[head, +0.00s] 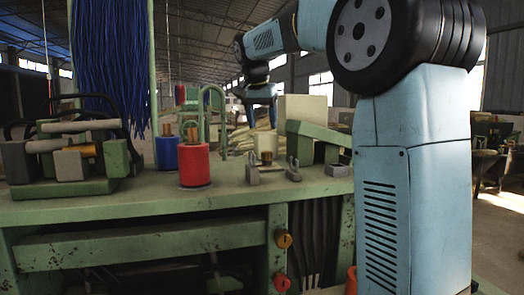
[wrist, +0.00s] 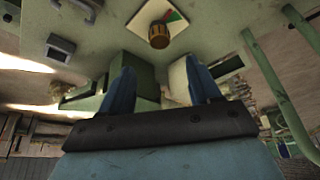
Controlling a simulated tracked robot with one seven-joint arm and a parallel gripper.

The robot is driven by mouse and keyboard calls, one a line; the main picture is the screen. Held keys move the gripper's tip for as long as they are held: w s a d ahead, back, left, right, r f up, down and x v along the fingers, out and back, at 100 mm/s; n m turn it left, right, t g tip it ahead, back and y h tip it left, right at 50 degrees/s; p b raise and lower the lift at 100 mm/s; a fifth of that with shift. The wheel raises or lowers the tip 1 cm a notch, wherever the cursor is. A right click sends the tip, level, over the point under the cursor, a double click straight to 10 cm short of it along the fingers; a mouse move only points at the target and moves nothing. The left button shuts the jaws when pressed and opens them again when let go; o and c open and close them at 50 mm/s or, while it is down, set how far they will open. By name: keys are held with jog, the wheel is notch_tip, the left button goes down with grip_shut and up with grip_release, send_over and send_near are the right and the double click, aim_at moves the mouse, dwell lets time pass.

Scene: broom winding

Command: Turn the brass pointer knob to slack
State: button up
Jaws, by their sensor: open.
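The brass knob (wrist: 159,38) sits on a pale square plate (wrist: 150,14) with a red and green marking, at the top middle of the wrist view.
A red spool (head: 194,166) and a blue spool (head: 167,153) stand left of the brass piece. Grey brackets (head: 273,174) sit close in front of it. A green hooped post (head: 205,105) rises nearby. Orange (head: 284,240) and red (head: 281,282) knobs are on the bench front.

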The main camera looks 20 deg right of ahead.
aim_at(267, 152)
jog(key=x, duration=1)
jog(key=shift+d+f, duration=0.1)
jog(key=shift+f, duration=0.15)
jog(key=shift+c, duration=0.3)
